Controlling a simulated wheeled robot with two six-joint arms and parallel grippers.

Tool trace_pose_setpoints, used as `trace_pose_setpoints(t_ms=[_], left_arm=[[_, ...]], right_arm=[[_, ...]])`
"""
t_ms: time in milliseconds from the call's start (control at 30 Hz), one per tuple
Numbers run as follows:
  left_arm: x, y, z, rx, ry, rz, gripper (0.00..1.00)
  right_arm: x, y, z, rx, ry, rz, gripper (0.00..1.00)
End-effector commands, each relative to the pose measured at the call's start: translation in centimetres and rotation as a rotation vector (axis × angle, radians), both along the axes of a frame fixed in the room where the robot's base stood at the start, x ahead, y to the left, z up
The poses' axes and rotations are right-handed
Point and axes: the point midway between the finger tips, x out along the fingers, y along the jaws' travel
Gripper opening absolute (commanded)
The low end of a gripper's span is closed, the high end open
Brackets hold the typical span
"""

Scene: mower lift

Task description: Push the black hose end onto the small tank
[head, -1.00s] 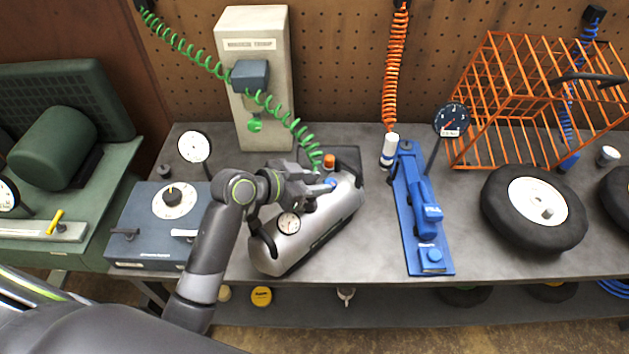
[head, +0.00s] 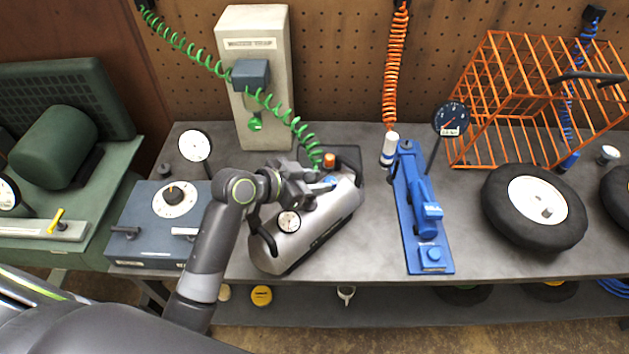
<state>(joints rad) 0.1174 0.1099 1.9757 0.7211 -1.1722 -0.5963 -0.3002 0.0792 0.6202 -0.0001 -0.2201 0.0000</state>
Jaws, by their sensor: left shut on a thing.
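The small tank (head: 290,245) is a silver cylinder lying at a slant on the grey bench, with a round white gauge (head: 289,222) near its front end. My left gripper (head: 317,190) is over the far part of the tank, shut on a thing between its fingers. That thing is mostly hidden by the fingers; I take it to be the black hose end. I cannot tell whether it touches the tank's fitting. A blue part (head: 330,181) and an orange cap (head: 329,160) show beside the fingertips. My right gripper is not in view.
A green coiled hose (head: 285,112) hangs down close behind my left gripper. A dark blue box with a dial (head: 173,200) stands left of the tank. A blue foot pump (head: 422,215) stands to the right. Bare bench (head: 372,235) lies between tank and pump.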

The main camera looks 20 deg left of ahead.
Motion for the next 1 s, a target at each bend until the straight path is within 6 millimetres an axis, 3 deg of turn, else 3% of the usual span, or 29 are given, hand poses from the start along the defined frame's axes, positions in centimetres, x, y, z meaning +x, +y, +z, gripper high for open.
trace_pose_setpoints(t_ms=[33,467,500,533,1000], left_arm=[[-0.2,0.0,-0.9,-0.004,0.018,0.002,0.04],[-0.3,0.0,-2.2,-0.010,0.027,0.004,0.04],[-0.3,-0.1,-2.1,-0.011,0.028,0.004,0.34],[-0.3,-0.1,-2.1,-0.011,0.028,0.003,0.38],[-1.1,0.6,-1.5,-0.012,0.030,0.003,0.40]], right_arm=[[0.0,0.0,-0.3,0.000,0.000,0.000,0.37],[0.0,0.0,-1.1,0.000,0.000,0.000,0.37],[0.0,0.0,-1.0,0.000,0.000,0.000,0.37],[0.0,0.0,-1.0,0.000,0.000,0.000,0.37],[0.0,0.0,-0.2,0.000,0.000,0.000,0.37]])
